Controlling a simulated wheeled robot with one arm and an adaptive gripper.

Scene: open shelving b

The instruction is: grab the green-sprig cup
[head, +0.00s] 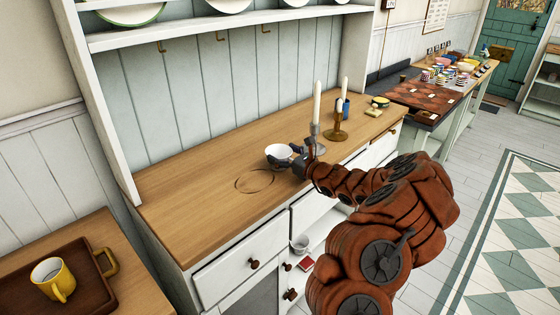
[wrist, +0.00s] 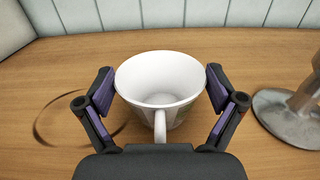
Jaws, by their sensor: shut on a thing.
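A white cup (wrist: 160,85) stands upright on the wooden dresser top (wrist: 60,90), its handle facing my wrist. My gripper (wrist: 161,92) is around the cup, with one finger against each side. In the head view, the white cup (head: 279,154) sits at the tip of my arm, and my gripper (head: 295,160) partly covers its right side.
A grey candlestick (head: 315,138) stands close to the right of my gripper, and a brass candlestick (head: 336,128) is behind it. A blue cup (head: 346,106) stands farther back. The dresser top left of the cup is clear, with a dark ring mark (head: 255,181).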

